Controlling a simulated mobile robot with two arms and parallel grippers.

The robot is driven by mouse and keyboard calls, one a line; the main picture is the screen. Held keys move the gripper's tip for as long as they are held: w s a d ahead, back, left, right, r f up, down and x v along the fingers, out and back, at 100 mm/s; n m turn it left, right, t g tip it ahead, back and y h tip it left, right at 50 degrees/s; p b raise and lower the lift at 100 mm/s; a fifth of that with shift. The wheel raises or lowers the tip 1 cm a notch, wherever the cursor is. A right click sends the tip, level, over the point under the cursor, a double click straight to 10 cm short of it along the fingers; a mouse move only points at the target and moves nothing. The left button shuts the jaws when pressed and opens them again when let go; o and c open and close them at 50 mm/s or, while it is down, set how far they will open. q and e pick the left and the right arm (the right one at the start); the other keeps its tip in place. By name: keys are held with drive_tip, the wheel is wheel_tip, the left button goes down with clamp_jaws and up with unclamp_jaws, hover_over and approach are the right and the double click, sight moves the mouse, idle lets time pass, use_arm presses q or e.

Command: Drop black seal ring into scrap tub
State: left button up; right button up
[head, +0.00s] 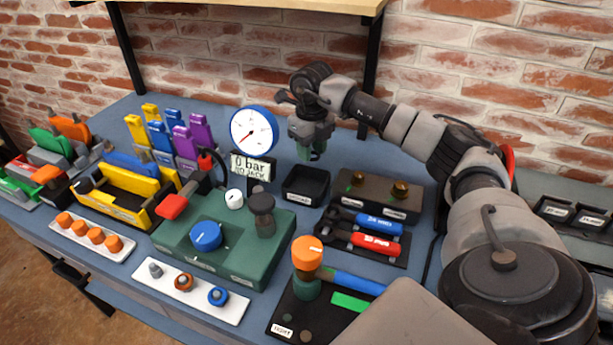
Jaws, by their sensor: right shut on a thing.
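My right gripper (312,156) points down above and just behind a small open black tub (305,186), apart from it. Its jaws are shut on a small dark thing, taken as the black seal ring, which is too small and dark to make out clearly between the fingers. The tub, which looks like the scrap tub, stands right of the pressure display, and its inside looks empty. My left gripper is not in view.
A round gauge (253,131) and a display (251,167) stand left of the tub. A black block with brass fittings (377,194) is to its right. A green pump unit (222,239) is in front. A white tray (190,290) holds an orange and a blue ring.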

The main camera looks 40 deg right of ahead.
drive_tip(key=b, duration=0.4)
hover_over(311, 187)
wheel_tip(311, 187, down, 4)
drive_tip(key=shift+f, duration=0.7)
drive_tip(key=o, duration=1)
drive_tip(key=shift+c, duration=0.2)
drive_tip(key=shift+r, duration=0.1)
